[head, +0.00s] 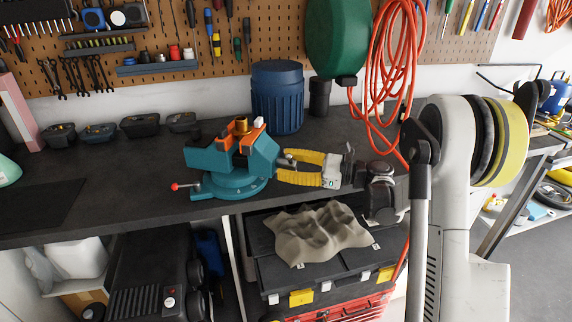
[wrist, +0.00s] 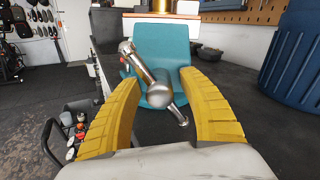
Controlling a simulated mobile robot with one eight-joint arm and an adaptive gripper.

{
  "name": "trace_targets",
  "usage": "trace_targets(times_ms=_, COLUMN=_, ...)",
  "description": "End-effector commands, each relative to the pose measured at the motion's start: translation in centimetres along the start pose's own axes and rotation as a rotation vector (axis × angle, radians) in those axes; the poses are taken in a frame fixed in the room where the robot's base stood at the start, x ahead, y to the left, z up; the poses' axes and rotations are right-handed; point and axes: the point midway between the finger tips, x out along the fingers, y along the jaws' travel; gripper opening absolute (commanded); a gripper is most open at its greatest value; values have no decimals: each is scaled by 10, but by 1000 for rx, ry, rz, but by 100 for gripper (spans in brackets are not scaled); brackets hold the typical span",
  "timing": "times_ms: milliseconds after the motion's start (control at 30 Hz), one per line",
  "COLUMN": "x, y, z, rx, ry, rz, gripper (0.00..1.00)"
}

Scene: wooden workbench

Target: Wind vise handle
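A teal bench vise (head: 232,160) with orange jaw pads stands on the dark workbench top. Its metal handle, a slanted bar through a round hub (wrist: 155,98), shows in the wrist view, running from upper left to lower right. My gripper (head: 281,166) comes from the right at the vise's handle end. In the wrist view my gripper (wrist: 158,78) has its two yellow fingers spread, one on each side of the handle. Gaps show between the fingers and the bar, and nothing is gripped. In the head view the handle is small and partly hidden by the fingers.
A blue ribbed bin (head: 277,98) stands behind the vise and shows at right in the wrist view. Several small dark trays (head: 139,126) line the back left. An orange hose (head: 392,75) hangs at the back. A grey cloth (head: 318,233) lies on a toolbox below the bench edge.

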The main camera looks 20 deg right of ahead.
Motion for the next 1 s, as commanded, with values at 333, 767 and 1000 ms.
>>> trace_targets(times_ms=333, x=-9, y=-1, z=0, rx=1, ry=0, rz=-2, gripper=49)
trace_targets(times_ms=767, x=-97, y=-1, z=0, rx=0, ry=0, rz=-3, gripper=49)
trace_targets(times_ms=1000, x=-120, y=0, z=0, rx=0, ry=-1, rz=-1, gripper=49)
